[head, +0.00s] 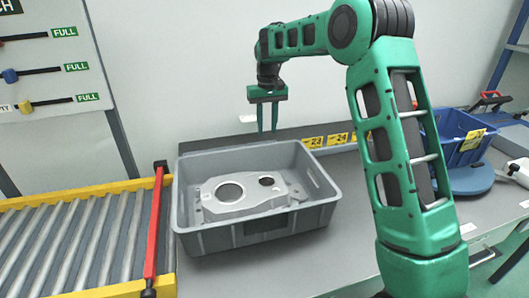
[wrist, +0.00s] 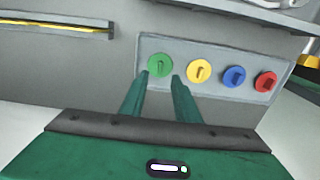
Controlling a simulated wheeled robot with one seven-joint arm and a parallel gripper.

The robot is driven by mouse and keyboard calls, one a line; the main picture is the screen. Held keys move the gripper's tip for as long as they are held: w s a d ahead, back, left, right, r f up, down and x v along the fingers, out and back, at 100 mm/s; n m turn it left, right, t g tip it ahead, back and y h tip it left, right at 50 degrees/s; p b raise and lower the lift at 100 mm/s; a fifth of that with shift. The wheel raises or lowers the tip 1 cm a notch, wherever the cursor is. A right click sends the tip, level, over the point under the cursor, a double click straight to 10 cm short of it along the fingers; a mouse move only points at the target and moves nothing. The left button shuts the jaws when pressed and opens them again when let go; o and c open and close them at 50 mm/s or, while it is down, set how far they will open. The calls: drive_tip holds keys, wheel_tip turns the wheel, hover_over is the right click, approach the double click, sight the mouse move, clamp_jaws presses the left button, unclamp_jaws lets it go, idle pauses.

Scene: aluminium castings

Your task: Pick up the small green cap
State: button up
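The small green cap (wrist: 160,64) is a round disc with a raised grip, at the left end of a row on a grey plate (wrist: 215,87) in the wrist view. My gripper (wrist: 160,78) points at it, with the two fingertips apart at the cap's lower left and lower right. Nothing shows held between them. I cannot tell how far the tips are from the cap. In the head view my gripper (head: 267,131) points down above the back of the grey bin; I cannot make out the green cap there.
Yellow (wrist: 199,70), blue (wrist: 234,76) and red (wrist: 265,81) caps sit right of the green one. In the head view, a grey bin (head: 258,232) holds a metal casting (head: 240,208). A roller conveyor (head: 70,245) lies left, a blue bin (head: 460,150) right.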

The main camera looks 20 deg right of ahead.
drive_tip(key=shift+f, duration=2.95)
clamp_jaws()
